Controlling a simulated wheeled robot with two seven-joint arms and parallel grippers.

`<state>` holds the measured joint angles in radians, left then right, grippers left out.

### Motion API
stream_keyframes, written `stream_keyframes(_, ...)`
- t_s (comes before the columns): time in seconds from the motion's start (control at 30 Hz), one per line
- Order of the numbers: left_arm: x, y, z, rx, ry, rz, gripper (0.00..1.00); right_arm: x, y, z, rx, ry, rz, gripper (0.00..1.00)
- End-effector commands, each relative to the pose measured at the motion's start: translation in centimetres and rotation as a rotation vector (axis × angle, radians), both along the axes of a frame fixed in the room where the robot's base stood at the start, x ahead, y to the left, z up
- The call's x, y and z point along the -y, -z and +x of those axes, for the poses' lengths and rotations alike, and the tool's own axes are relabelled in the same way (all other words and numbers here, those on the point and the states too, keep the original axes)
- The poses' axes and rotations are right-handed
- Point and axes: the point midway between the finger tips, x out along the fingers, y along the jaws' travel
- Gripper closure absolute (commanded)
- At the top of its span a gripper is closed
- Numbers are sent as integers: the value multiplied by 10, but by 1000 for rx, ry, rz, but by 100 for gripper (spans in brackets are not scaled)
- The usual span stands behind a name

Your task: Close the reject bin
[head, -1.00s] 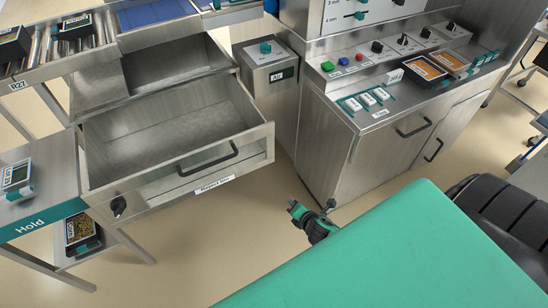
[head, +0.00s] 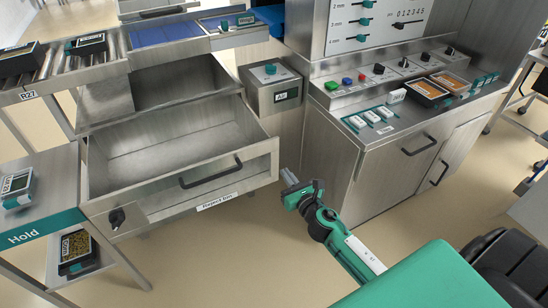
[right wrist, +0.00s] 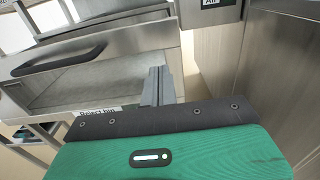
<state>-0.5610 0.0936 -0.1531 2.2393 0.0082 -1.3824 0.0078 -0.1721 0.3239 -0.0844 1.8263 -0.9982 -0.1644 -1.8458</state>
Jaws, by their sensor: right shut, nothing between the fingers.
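The reject bin (head: 229,188) is a steel drawer pulled out below the conveyor, open and empty inside. Its front has a black bar handle (head: 211,172), a "Reject bin" label (head: 217,201) and a black knob or latch at its left end. My right gripper (head: 286,176) is shut and empty, just right of the drawer front's right end. In the right wrist view the shut fingers (right wrist: 157,86) stand in front of the drawer front, right of its handle (right wrist: 58,56). I cannot tell whether they touch it. My left gripper is not in view.
A steel cabinet (head: 375,185) with controls stands to the right of my right gripper. A small "Air" box (head: 272,90) is behind it. The Hold table (head: 35,238) with trays is at the left. Open floor lies in front of the drawer.

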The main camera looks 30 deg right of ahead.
Motion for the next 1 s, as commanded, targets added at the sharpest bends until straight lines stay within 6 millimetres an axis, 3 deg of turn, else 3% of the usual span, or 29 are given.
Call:
stream_keyframes(0.3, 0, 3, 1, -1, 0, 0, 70, 0, 0, 54, 0, 0, 1, 100)
stream_keyframes(0.5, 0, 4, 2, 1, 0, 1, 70, 0, 0, 80, 0, 0, 2, 100)
stream_keyframes(0.7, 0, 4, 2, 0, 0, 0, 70, 0, 0, 91, -1, 0, 3, 100)
stream_keyframes(1.0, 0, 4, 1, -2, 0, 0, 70, 0, 1, 92, -1, 0, 2, 100)
